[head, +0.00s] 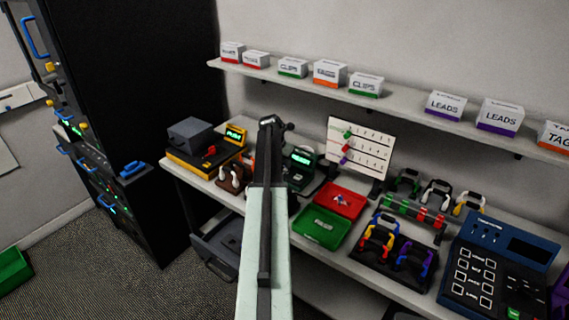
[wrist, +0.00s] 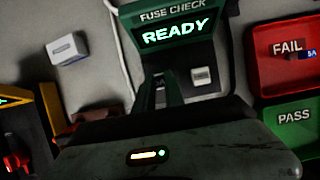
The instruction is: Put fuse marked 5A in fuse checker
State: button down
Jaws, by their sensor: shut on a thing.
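The fuse checker (wrist: 178,36) fills the top middle of the wrist view, its screen reading READY. It also shows in the head view (head: 301,158), just right of my arm. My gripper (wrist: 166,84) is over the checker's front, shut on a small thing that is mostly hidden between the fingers. It appears to be a fuse, but its marking is not clearly readable. A small light block (wrist: 203,76) sits on the checker right of my fingers. A fuse with a blue 5A label (wrist: 308,55) lies in the red FAIL tray (wrist: 287,76).
The green PASS tray (wrist: 292,118) lies below the red tray, right of the checker. A white block with a blue label (wrist: 68,48) lies on the table to the left. A yellow-and-black unit (head: 197,160) stands left of my arm. A sign board (head: 357,147) stands behind the trays.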

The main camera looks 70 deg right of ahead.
jog(key=shift+f, duration=0.35)
dwell(0.3)
jog(key=shift+f+b, duration=0.2)
jog(key=shift+b, duration=0.25)
jog(key=shift+f, duration=0.15)
dwell(0.4)
jog(key=c, duration=1.3)
grip_release()
jog(key=o, duration=0.5)
jog(key=shift+o, duration=0.2)
